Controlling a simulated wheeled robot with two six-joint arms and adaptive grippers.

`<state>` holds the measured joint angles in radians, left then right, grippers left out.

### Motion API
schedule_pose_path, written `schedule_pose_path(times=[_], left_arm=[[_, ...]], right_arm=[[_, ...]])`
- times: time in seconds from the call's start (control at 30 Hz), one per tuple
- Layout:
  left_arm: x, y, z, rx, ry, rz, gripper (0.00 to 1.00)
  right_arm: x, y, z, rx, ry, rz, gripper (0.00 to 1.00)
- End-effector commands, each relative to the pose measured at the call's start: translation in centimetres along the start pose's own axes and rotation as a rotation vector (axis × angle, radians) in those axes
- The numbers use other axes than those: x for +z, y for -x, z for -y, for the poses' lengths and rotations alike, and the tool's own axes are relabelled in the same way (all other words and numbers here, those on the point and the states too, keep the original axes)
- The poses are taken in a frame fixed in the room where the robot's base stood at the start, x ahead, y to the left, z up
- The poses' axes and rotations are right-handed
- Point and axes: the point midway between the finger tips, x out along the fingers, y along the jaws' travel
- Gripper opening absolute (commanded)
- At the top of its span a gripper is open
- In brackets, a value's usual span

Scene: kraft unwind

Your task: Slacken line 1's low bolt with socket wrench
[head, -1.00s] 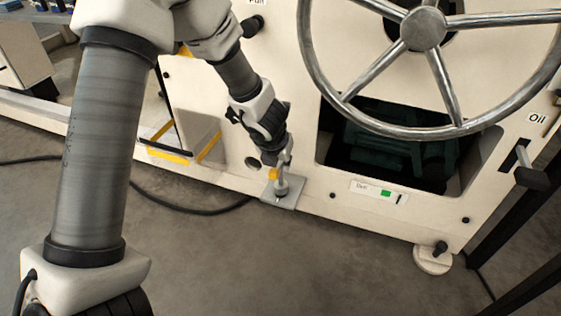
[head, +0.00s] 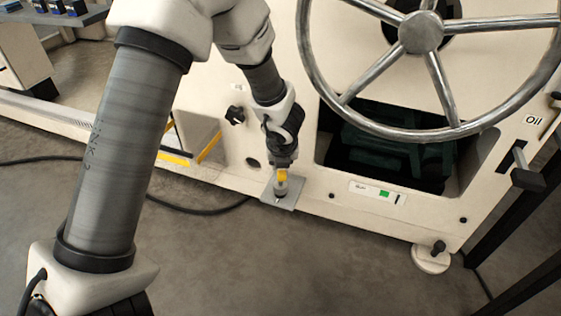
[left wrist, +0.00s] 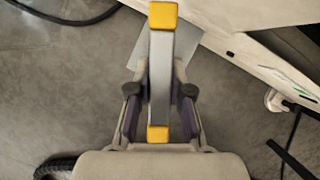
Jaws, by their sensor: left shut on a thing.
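My left gripper (head: 283,157) reaches down at the foot of the cream machine. It is shut on the socket wrench (left wrist: 160,75), a grey bar with yellow ends, which stands between its fingers in the left wrist view (left wrist: 161,91). In the head view the wrench's yellow end (head: 282,174) and grey socket (head: 281,188) show just below the gripper. The socket is over a grey metal foot plate (head: 290,203) on the floor edge of the machine. The low bolt is hidden under the socket, and I cannot tell how far they engage. My right gripper is out of view.
A large metal handwheel (head: 420,33) stands out from the machine to the right of my left arm. A black-handled lever (head: 527,178) juts out at the right. A black cable (head: 190,209) lies on the floor. The floor in front is clear.

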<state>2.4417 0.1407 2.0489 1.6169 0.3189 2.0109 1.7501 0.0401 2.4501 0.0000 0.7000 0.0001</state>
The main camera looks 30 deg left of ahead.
Motion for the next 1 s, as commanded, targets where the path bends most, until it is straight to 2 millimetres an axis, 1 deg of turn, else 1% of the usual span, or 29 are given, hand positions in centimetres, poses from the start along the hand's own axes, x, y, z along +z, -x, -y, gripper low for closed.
schedule_pose_path(times=[0.17, 0.73, 0.83, 1.0], left_arm=[[0.3, 0.6, 0.0, -0.001, 0.000, 0.001, 0.00], [2.0, 4.4, 0.0, -0.001, -0.001, 0.001, 0.00], [2.1, 4.8, 0.0, -0.001, -0.001, 0.001, 0.00], [2.1, 4.6, 0.0, -0.001, -0.001, 0.001, 0.00]], right_arm=[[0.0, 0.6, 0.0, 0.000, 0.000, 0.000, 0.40], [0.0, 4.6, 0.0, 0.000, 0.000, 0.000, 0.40], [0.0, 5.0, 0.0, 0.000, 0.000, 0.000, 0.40], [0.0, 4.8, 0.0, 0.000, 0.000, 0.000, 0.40]])
